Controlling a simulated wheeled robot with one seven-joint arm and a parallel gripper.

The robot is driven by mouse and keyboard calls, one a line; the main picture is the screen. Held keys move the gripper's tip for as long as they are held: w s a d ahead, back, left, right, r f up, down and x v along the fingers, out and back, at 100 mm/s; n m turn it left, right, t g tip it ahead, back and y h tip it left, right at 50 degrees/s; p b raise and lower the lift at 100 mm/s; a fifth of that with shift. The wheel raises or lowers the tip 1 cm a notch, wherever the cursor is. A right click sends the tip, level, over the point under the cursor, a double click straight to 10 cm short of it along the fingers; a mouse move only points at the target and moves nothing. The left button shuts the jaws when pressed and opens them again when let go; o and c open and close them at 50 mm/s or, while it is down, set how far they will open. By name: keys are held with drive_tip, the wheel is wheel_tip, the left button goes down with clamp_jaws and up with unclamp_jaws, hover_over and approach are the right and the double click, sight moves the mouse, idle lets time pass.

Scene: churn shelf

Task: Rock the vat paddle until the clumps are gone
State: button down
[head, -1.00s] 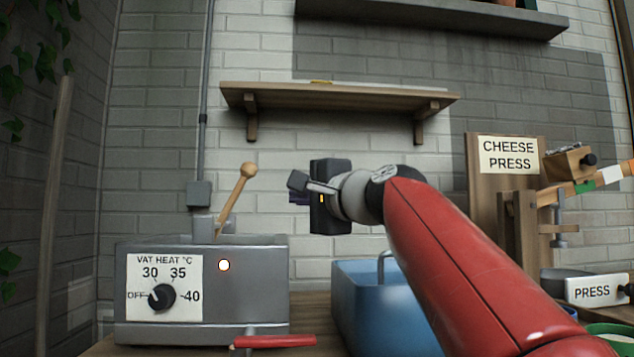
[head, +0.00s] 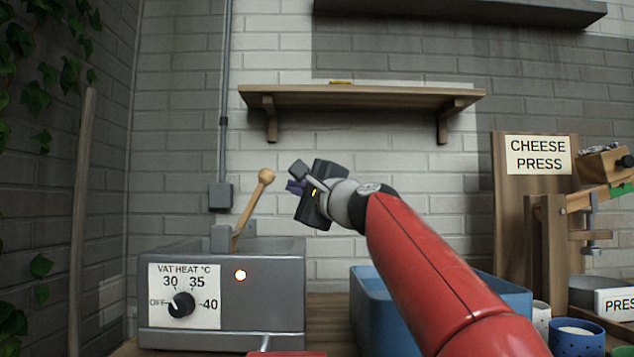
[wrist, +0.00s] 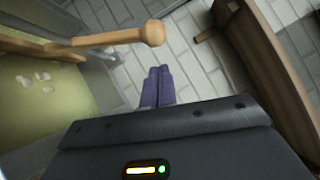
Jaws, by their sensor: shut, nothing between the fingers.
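The grey vat (head: 270,297) stands on the bench at the left, with a VAT HEAT dial (head: 181,305) and a lit lamp. Its wooden paddle handle (head: 252,208) leans up and to the right, ending in a round knob (head: 266,176). In the wrist view the handle (wrist: 100,39) crosses the upper left, and a few pale clumps (wrist: 40,82) show in the yellowish liquid (wrist: 50,120). My gripper (head: 293,187) is shut and empty, to the right of the knob and apart from it. Its purple fingers (wrist: 157,87) show below the knob in the wrist view. The paddle's lower end is hidden.
A blue basin (head: 370,310) stands right of the vat, under my arm. A wooden shelf (head: 360,97) is on the wall above. The cheese press (head: 537,200) is at the right. A red-handled tool (head: 287,354) lies in front of the vat.

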drive_tip(key=shift+w+a+r+p, duration=0.15)
drive_tip(key=shift+a+r, duration=0.1)
drive_tip(key=shift+a, duration=0.35)
drive_tip(key=shift+s+a+r+p, duration=0.1)
drive_tip(key=shift+a+r+p, duration=0.1)
drive_tip(key=shift+a, duration=0.35)
